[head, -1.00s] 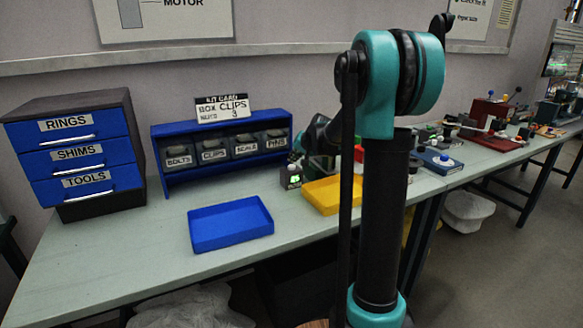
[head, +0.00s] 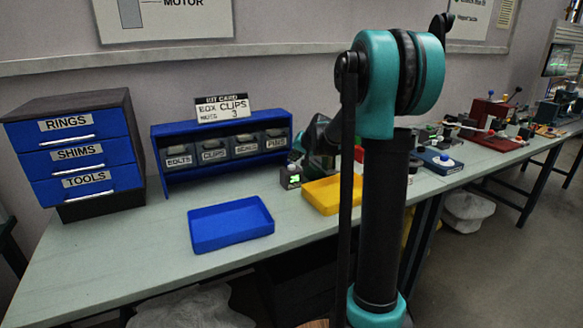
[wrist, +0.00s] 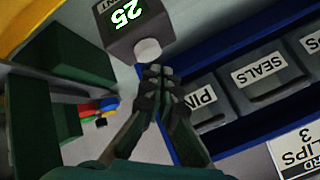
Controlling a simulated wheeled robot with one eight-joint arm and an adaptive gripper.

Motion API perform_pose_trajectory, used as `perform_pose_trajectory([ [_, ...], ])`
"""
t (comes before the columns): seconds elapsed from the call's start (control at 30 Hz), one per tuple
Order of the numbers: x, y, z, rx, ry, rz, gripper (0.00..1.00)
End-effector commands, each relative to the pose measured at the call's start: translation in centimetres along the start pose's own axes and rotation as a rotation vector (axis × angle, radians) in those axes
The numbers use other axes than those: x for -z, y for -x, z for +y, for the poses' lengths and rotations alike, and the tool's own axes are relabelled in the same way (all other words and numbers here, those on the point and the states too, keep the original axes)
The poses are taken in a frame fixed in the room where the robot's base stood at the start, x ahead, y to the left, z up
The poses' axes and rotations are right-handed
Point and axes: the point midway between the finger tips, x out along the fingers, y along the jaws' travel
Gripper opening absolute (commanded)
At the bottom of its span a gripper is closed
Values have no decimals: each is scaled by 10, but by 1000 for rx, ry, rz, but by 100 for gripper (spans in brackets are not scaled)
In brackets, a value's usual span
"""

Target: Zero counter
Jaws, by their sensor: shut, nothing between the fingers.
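The counter (head: 290,177) is a small dark box with a lit green display, standing on the bench between the blue bin rack and the yellow tray. In the wrist view the counter (wrist: 142,32) shows a display that appears to read 25. A round white button (wrist: 147,50) sits on its near side. My gripper (wrist: 158,75) is shut and empty, with its fingertips just short of the button in the picture. I cannot tell whether they touch it. In the head view the gripper is dark and small beside the counter, partly hard to make out.
The blue bin rack (head: 160,175) with labelled bins and a kit card stands left of the counter. A yellow tray (head: 320,208) is to its right and an empty blue tray (head: 232,240) in front. A blue drawer unit (head: 75,150) stands at far left.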

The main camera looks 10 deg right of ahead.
Motion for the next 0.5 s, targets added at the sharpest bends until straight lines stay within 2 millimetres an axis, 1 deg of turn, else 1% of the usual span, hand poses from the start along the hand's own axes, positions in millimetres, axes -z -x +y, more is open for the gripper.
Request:
perform_pose_trajectory([
  [0.27, 0, 0, 0, 0, 0, 0, 0],
  [0.5, -4, -5, 4, 0, 0, 0, 0],
])
